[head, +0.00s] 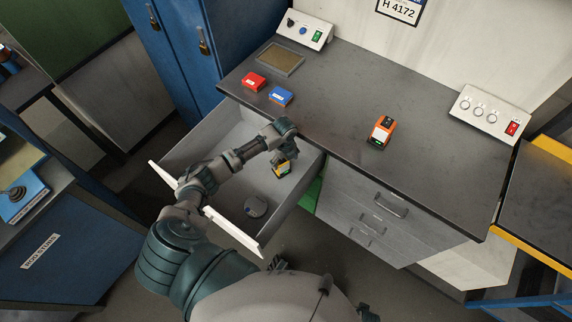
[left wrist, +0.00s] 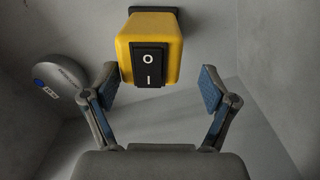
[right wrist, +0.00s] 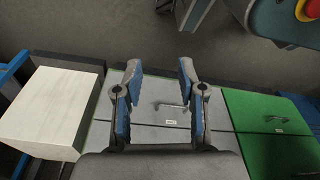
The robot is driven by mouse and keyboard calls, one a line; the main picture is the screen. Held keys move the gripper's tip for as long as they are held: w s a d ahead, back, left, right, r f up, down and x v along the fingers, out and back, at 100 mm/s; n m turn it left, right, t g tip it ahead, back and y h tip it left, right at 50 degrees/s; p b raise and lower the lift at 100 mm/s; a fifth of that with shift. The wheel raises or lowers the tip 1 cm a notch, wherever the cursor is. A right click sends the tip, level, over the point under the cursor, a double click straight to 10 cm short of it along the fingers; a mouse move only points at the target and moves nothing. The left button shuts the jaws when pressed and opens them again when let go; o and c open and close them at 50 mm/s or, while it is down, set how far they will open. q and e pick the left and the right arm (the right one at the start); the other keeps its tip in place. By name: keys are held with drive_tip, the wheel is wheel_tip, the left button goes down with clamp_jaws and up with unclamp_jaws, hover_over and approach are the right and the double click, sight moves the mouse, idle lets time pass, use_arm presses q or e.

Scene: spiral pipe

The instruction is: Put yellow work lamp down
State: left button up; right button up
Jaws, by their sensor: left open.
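The yellow work lamp (head: 282,166) is inside the open drawer (head: 232,126), near its right wall. In the left wrist view the yellow work lamp (left wrist: 150,45) shows its black switch plate marked O and I. My left gripper (head: 281,156) reaches down into the drawer at the lamp. Its fingers (left wrist: 155,88) are spread on either side of the lamp, with gaps to both sides. Whether the lamp rests on the drawer floor is hard to tell. My right gripper (right wrist: 158,80) is open and empty, away from the drawer, facing grey and green cabinet fronts.
A round grey object (head: 256,206) lies in the drawer near its front. On the worktop (head: 340,95) are a red box (head: 253,82), a blue box (head: 280,96), an orange device (head: 381,131) and a shallow tray (head: 280,59). The worktop's middle is clear.

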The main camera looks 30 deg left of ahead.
use_arm(q)
drive_tip(key=r, duration=0.2)
drive_tip(key=a+r, duration=0.1)
drive_tip(key=r, duration=0.1)
drive_tip(key=a+r+p, duration=0.1)
drive_tip(key=r, duration=0.1)
drive_tip(key=shift+a+r, duration=0.15)
drive_tip(key=shift+a, duration=0.1)
drive_tip(key=shift+d+r, duration=0.2)
drive_tip(key=shift+r, duration=0.15)
drive_tip(key=shift+d+r, duration=0.25)
drive_tip(key=shift+d, duration=0.1)
drive_tip(key=shift+d+r, duration=0.15)
drive_tip(key=shift+d, duration=0.5)
use_arm(e)
drive_tip(key=shift+s+d+f, duration=0.1)
drive_tip(key=shift+s+f, duration=1.05)
drive_tip(key=shift+f, duration=0.2)
